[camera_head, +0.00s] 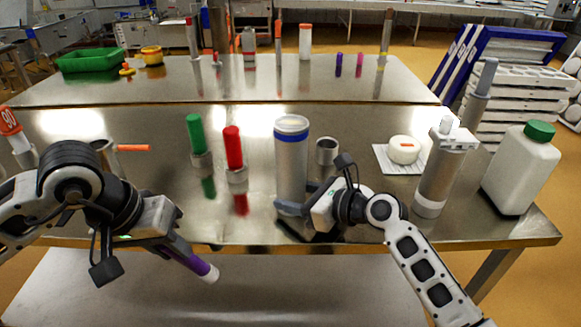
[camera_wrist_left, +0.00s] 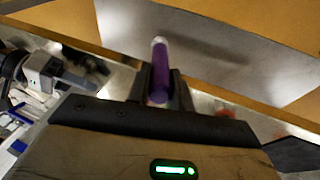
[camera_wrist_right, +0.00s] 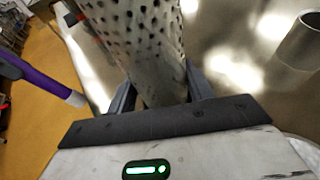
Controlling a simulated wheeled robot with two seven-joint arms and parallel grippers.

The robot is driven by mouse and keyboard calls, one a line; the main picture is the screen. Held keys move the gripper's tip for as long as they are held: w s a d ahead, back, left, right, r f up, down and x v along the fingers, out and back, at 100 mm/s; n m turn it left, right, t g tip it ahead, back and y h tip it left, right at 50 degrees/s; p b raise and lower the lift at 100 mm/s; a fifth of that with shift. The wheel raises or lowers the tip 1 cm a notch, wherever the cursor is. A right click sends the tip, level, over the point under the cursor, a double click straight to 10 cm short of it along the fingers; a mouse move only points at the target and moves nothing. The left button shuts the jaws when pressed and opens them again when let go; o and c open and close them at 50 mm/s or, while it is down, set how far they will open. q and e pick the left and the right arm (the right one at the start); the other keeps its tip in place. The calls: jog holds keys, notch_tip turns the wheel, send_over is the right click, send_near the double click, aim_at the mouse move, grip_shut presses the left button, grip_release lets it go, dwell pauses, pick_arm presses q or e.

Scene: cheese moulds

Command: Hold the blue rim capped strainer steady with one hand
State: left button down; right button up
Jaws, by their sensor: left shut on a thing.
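My right gripper (camera_head: 291,209) is low on the strainer, one finger on each side; the fingers stand wide apart, and contact is hard to tell. My left gripper (camera_wrist_left: 158,88) is shut on a purple tube with a white end (camera_head: 198,263), held out at the table's front edge, left of the strainer.
A green-capped tube (camera_head: 196,135) and a red-capped tube (camera_head: 234,150) stand left of the strainer. A small metal cup (camera_head: 327,150) is close on its right. Further right are a metal cylinder (camera_head: 438,178) and a white bottle with a green cap (camera_head: 521,170).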

dwell(0.6)
pick_arm(q)
jog(key=w+a+r+m, duration=0.1)
jog(key=a+r+m, duration=0.3)
jog(key=a+r, duration=0.2)
jog(key=w+d+r+n+t, duration=0.1)
jog(key=w+d+r, duration=0.4)
jog(key=r, duration=0.2)
jog(key=w+d+r+n+t, duration=0.1)
jog(key=w+d+r+n, duration=0.1)
jog(key=w+d+r, duration=0.35)
jog(key=s+d+r+n+t+y, duration=0.1)
jog(key=d+r+y, duration=0.1)
jog(key=d+r, duration=0.55)
jog(key=s+d+r+n+t+y, duration=0.1)
jog(key=d+r, duration=0.3)
jog(key=r, duration=0.7)
jog(key=shift+f, duration=2.5)
